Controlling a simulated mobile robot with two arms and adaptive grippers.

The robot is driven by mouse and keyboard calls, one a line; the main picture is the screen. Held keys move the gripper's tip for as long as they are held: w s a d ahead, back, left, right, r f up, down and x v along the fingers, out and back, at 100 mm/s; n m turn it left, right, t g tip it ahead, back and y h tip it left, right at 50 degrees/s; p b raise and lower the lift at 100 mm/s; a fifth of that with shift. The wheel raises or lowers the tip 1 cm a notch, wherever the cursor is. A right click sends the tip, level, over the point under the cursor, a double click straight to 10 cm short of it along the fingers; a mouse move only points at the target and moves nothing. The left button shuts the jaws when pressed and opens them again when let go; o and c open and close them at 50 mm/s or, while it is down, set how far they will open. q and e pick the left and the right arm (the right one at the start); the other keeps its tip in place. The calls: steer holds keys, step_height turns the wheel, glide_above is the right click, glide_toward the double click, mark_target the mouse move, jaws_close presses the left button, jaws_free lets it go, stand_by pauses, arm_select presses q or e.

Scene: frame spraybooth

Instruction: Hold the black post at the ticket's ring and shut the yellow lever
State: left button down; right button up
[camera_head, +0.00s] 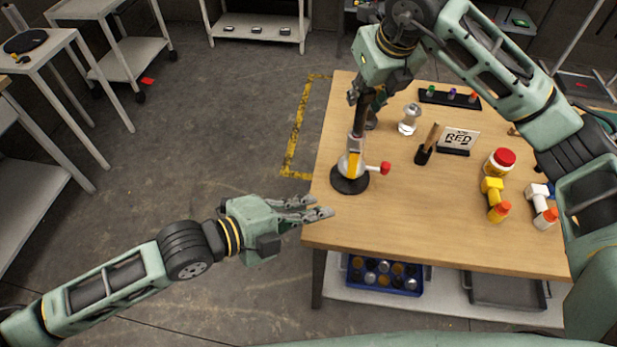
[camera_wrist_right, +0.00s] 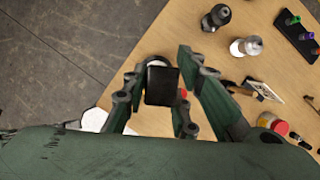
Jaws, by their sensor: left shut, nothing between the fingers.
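The black post (camera_head: 362,118) stands upright on a round black base (camera_head: 349,183) near the table's left edge, with a silver collar low on it. The yellow lever (camera_head: 354,165) is on the post's lower part; a red knob (camera_head: 384,168) sticks out to the right. The ticket card (camera_head: 459,139) reads RED. No coloured ring on the post can be made out. My right gripper (camera_head: 367,98) is open around the upper post; the wrist view shows the post's top (camera_wrist_right: 162,85) between the spread fingers.
A black rack (camera_head: 450,97) is behind. The table's front-left area is clear.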

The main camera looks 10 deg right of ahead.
steer(key=o, duration=0.5)
steer(key=shift+d, duration=0.1)
steer(key=shift+o, duration=0.2)
steer(key=shift+r, duration=0.1)
steer(key=shift+s+r, duration=0.15)
steer(key=shift+r, duration=0.2)
steer(key=v, duration=1.1)
